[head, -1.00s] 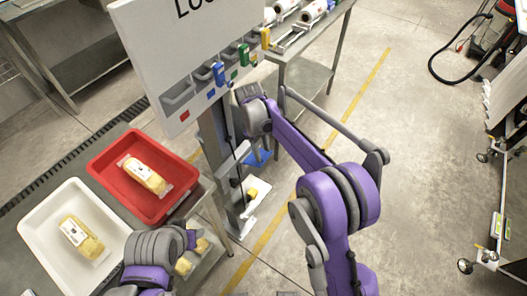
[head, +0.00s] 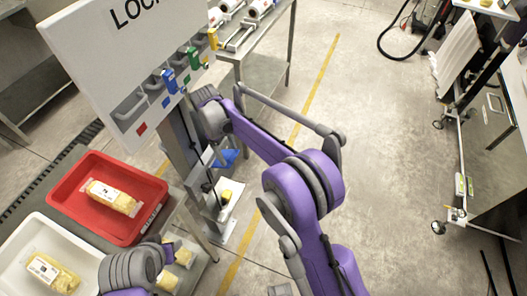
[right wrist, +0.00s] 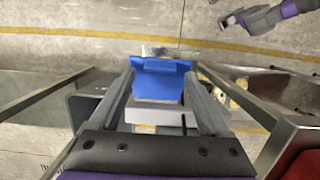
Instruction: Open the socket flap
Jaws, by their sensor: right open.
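A blue flap (head: 226,158) sits low beside the grey post of the stand in the head view. In the right wrist view the blue flap (right wrist: 160,80) lies between and beyond my fingers, above a grey box-like part. My right gripper (right wrist: 161,70) is open, with one finger on each side of the flap; I cannot tell whether either touches it. In the head view my right wrist hides part of the post. My left arm's end is at the lower left of the head view, its fingers unclear. My left gripper (right wrist: 240,22) shows small at the upper right of the right wrist view.
A white sign board (head: 110,50) with coloured padlocks stands above the post. A red tray (head: 150,182) and a white tray (head: 20,228) with packs are at the left. A steel table (head: 262,75) is behind. The floor at right centre is clear.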

